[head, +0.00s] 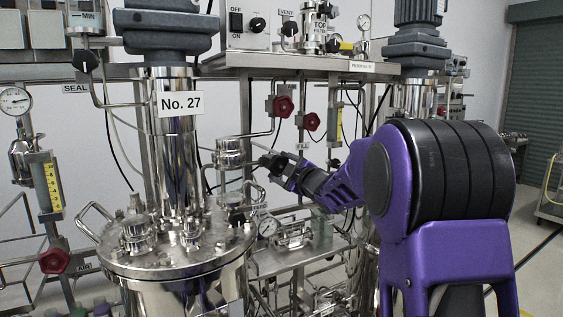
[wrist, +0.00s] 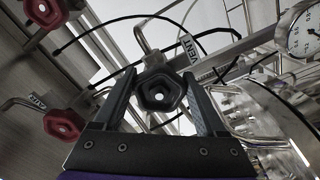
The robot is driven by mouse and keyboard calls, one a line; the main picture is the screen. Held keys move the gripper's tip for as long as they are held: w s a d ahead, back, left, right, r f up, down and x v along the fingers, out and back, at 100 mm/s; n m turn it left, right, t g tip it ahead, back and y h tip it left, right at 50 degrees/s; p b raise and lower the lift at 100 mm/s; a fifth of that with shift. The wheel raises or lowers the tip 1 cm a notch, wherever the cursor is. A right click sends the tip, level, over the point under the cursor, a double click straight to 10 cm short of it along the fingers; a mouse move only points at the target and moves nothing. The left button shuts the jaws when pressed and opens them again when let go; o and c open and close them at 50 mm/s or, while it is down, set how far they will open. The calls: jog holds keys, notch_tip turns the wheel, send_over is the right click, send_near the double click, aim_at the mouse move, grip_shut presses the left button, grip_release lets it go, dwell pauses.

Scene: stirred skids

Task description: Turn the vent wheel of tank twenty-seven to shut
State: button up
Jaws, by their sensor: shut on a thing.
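Tank twenty-seven (head: 180,265) stands at left in the head view, with a "No. 27" sign on its polished column. My gripper (head: 275,168) reaches in from the right, beside the tank's column. In the wrist view a black, many-sided wheel (wrist: 160,92) sits between the two fingers of my gripper (wrist: 160,97), and they are shut on its sides. A "VENT" tag (wrist: 188,48) hangs on the pipe just behind this wheel. In the head view the wheel is small and mostly hidden by my gripper. I see no mark that tells how far the wheel is turned.
Red wheels (head: 282,105) (head: 312,121) hang above my gripper, and another red wheel (head: 54,262) is at lower left. In the wrist view, a red wheel (wrist: 65,123) is left of the fingers and a gauge (wrist: 303,30) is at upper right. Pipes crowd the space around.

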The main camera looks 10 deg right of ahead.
jog(key=m+p, duration=0.1)
jog(key=m, duration=0.4)
jog(key=shift+a+m, duration=0.1)
jog(key=shift+m, duration=0.2)
jog(key=m, duration=0.5)
jog(key=shift+a+m+p, duration=0.2)
jog(key=shift+m+p, duration=0.1)
jog(key=shift+m, duration=0.1)
jog(key=shift+s+f, duration=0.1)
jog(key=o, duration=1.3)
jog(key=v, duration=1.7)
jog(key=shift+s+b, duration=0.15)
jog(key=shift+b, duration=0.15)
jog(key=shift+f, duration=0.1)
